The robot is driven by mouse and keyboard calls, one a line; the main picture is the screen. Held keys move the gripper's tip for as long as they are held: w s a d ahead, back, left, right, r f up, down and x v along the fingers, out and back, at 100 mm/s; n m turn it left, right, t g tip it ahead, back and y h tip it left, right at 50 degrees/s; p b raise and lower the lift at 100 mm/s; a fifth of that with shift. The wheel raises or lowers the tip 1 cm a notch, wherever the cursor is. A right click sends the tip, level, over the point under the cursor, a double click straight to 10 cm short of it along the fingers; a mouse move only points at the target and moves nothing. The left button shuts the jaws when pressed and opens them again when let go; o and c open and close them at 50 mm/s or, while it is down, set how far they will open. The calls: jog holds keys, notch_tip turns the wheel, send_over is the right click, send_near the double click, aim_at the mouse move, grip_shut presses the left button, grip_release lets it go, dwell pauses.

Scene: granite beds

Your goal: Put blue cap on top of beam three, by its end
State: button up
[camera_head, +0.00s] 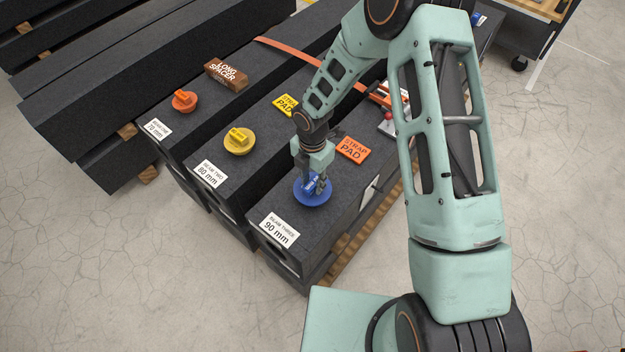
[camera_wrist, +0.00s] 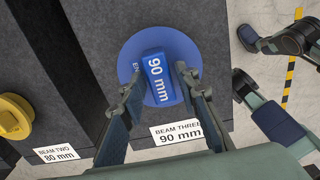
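The blue cap (camera_head: 312,189) is a round disc with a raised block marked 90 mm. It lies flat on top of beam three (camera_head: 345,190), close to the end with the label "BEAM THREE 90 mm" (camera_head: 279,230). The wrist view shows the cap (camera_wrist: 160,78) from above, with the label (camera_wrist: 178,134) below it. My gripper (camera_head: 316,180) is down at the cap. Its two fingers (camera_wrist: 160,76) stand on either side of the raised block, very close to it. I cannot tell whether both press on it.
The yellow cap (camera_head: 239,143) sits on beam two and the orange cap (camera_head: 184,101) on beam one. An orange strap pad (camera_head: 353,149), a yellow strap pad (camera_head: 286,105) and a brown long spacer (camera_head: 226,75) lie farther back. The floor at front left is clear.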

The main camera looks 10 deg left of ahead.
aim_at(313, 183)
jog(key=shift+o, duration=0.4)
jog(key=shift+r, duration=0.1)
notch_tip(313, 183, up, 12)
dwell(0.3)
jog(key=shift+r, duration=0.1)
dwell(0.5)
